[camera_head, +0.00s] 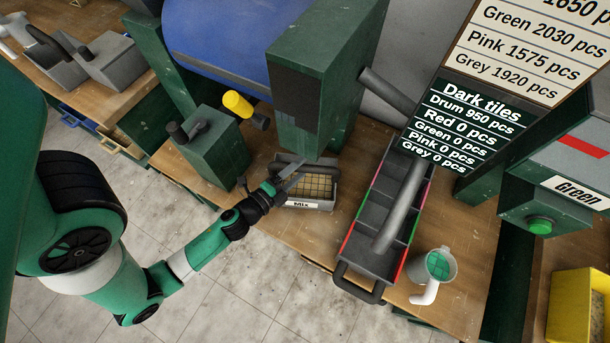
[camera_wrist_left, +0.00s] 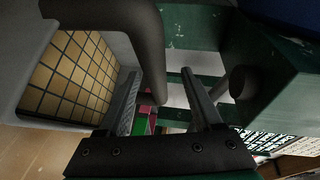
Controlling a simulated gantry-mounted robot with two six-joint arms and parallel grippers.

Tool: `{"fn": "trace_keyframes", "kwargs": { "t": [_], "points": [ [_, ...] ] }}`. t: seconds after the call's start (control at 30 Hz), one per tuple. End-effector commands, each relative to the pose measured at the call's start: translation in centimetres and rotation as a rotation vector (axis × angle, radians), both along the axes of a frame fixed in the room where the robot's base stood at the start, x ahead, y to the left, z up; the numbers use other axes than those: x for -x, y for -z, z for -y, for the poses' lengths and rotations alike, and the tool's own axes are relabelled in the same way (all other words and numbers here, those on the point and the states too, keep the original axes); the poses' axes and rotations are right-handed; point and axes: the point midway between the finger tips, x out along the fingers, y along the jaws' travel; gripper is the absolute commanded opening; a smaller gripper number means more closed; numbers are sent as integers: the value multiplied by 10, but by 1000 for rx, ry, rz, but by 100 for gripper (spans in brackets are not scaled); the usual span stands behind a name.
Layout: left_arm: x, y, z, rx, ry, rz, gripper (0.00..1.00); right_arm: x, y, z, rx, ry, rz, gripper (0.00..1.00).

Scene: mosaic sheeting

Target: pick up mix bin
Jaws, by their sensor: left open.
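The mix bin (camera_head: 305,203) is a small grey bin with a white "Mix" label, on the wooden bench below the green machine. It holds a sheet of beige square tiles. In the left wrist view the bin (camera_wrist_left: 28,70) is at the left, with its tiles and a dark curved handle (camera_wrist_left: 153,60). My left gripper (camera_head: 289,184) is open at the left side of the bin. In the wrist view the handle appears between the fingers of the gripper (camera_wrist_left: 160,76); I cannot tell whether they touch it. My right gripper is not in view.
A long divided tray (camera_head: 371,262) with a dark handle stands right of the bin, a grey tube above it. A cup (camera_head: 447,262) with green tiles is further right. A green box with a yellow knob (camera_head: 237,104) stands left. The machine (camera_head: 318,75) rises close behind the bin.

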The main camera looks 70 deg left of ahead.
Motion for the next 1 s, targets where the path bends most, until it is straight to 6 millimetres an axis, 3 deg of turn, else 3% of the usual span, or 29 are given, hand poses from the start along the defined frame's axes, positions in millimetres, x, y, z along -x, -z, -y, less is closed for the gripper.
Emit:
{"fn": "trace_keyframes", "kwargs": {
  "t": [0.17, 0.43, 0.7, 1.0],
  "points": [
    [-5, 2, -2, 1, 0, 0, 67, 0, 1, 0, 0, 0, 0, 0],
    [-44, 9, -18, -1, -1, 2, 67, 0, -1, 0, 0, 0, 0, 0],
    [-49, 12, -21, 1, 0, 0, 67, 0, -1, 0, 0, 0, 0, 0],
    [-49, 11, -20, 1, 0, 0, 15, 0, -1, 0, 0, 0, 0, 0]
  ]
}}
